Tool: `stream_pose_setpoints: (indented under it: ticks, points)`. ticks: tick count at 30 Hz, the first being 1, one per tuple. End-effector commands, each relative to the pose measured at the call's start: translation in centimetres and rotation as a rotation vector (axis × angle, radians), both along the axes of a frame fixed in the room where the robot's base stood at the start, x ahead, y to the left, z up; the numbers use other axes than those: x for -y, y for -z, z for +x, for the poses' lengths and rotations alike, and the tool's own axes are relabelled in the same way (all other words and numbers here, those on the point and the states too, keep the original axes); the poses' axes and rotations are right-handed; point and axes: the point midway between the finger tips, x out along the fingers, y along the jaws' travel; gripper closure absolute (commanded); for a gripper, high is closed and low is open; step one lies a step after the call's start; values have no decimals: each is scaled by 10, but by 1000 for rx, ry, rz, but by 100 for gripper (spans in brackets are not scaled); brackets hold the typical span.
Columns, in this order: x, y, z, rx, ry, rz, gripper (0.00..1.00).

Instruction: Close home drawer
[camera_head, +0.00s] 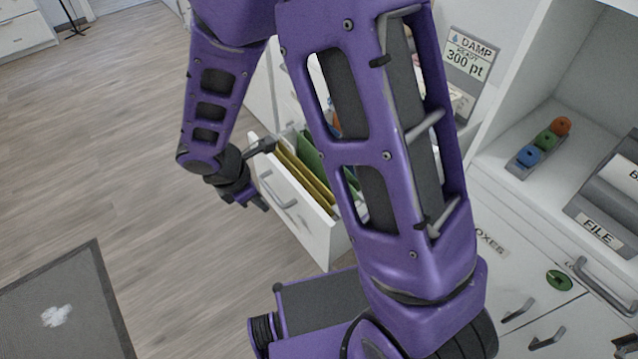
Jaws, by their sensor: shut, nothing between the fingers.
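An open white drawer (312,221) juts out from the desk, partly hidden behind my purple arm. It has a grey bar handle (283,192) on its front and holds yellow and green folders (300,170). No label that reads "home" shows on it. My gripper (256,201) is at the left end of the drawer front, with its fingers shut and pointing down and right. It holds nothing. I cannot tell whether it touches the drawer front.
A shelf at right holds blue, green and orange pieces (544,141) and a tray labelled FILE (600,232). Closed drawers with handles (518,311) are below it. A dark mat (60,310) lies at lower left. The wooden floor (110,160) at left is clear.

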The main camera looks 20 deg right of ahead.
Motion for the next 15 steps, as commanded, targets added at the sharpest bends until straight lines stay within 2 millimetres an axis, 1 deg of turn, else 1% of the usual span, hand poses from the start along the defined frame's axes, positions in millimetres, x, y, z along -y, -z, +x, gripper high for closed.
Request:
stream_pose_setpoints:
  ticks: [1,3,5,8,10,15]
  points:
    - [11,6,-11,-23,-26,-37,100]
    - [20,10,-20,-39,-56,-73,100]
    - [24,13,-24,-45,-70,-90,100]
    - [28,20,-24,-48,-77,-98,100]
    - [30,29,-23,-49,-76,-96,100]
    - [42,62,-19,-49,-75,-96,100]
